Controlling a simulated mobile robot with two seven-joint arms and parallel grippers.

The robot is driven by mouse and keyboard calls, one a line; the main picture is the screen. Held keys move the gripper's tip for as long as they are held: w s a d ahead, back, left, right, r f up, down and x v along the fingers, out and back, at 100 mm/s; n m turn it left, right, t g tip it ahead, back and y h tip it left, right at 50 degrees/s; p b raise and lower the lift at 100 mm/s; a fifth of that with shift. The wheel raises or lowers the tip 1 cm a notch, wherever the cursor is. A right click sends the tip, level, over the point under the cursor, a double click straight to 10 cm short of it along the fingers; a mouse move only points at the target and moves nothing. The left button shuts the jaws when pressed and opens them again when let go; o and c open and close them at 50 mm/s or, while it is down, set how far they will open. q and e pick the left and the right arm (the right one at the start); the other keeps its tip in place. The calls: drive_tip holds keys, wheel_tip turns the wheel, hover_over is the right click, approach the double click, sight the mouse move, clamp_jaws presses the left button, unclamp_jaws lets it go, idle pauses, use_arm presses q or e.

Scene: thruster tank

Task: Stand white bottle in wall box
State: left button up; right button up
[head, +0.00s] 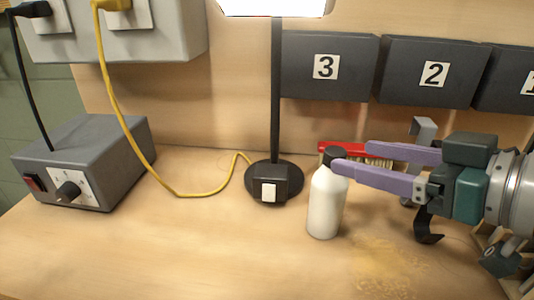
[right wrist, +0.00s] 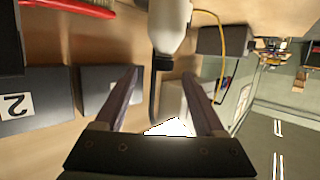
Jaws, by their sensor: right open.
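The white bottle (head: 326,203) stands upright on the bench and has a black cap. My right gripper (head: 351,155) is open and comes in from the right at cap height, its near finger overlapping the cap area. In the right wrist view the bottle (right wrist: 169,28) and its cap lie just beyond the open fingertips (right wrist: 161,80), between their lines; I see no grip on it. Dark wall boxes numbered 3 (head: 304,78), 2 (head: 412,84) and 1 (head: 510,92) hang on the back board; their insides are hidden. My left gripper is out of view.
A black lamp stand (head: 273,185) stands left of the bottle. A red brush (head: 342,148) lies behind it, partly hidden by my gripper. A grey control box (head: 75,165) and a yellow cable (head: 140,158) are at left. The front left bench is clear.

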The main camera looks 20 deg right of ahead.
sight(345, 156)
drive_tip(key=x, duration=0.5)
drive_tip(key=shift+a+f, duration=0.1)
drive_tip(key=shift+a, duration=0.15)
clamp_jaws()
idle(0.4)
idle(0.8)
